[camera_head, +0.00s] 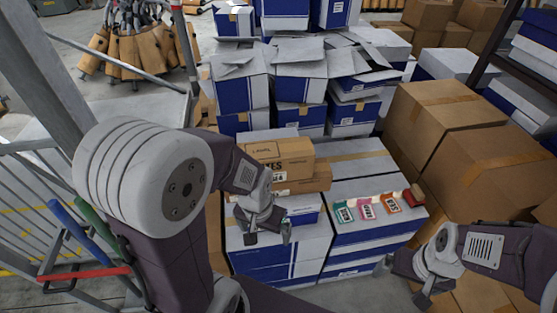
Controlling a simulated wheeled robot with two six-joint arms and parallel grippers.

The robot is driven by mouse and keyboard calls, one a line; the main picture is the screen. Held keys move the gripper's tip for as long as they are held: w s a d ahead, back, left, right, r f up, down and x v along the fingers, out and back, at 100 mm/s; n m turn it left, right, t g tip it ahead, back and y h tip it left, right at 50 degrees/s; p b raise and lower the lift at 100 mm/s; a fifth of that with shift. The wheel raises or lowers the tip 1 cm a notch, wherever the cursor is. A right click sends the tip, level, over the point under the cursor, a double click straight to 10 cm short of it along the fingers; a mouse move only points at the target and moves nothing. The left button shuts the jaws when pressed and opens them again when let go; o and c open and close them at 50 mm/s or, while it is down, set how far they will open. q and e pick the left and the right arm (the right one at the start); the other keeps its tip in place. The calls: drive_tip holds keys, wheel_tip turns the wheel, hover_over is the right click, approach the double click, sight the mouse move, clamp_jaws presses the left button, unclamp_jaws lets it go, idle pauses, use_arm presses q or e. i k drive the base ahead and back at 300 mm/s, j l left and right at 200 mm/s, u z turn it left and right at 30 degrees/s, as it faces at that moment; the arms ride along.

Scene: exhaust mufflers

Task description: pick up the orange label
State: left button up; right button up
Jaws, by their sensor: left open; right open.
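A teal label (345,215) lies at the left end of the row. My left gripper (267,236) is open and empty, over the front of the neighbouring box, well to the left of the labels. My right gripper (402,282) is open and empty, lower in the picture than the orange label and apart from it.
Brown cartons (280,152) lie on the box tops behind my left gripper. Stacked blue-and-white boxes (300,85) rise at the back. Large brown cartons (470,165) stand on the right. A metal railing (30,215) is at the left.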

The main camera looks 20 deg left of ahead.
sight(391, 204)
drive_tip(key=l+u, duration=0.75)
drive_tip(key=l, duration=0.2)
drive_tip(key=l+u, duration=0.4)
drive_tip(key=k+l+u, duration=0.2)
drive_tip(key=l+u, duration=0.15)
drive_tip(key=l, duration=0.15)
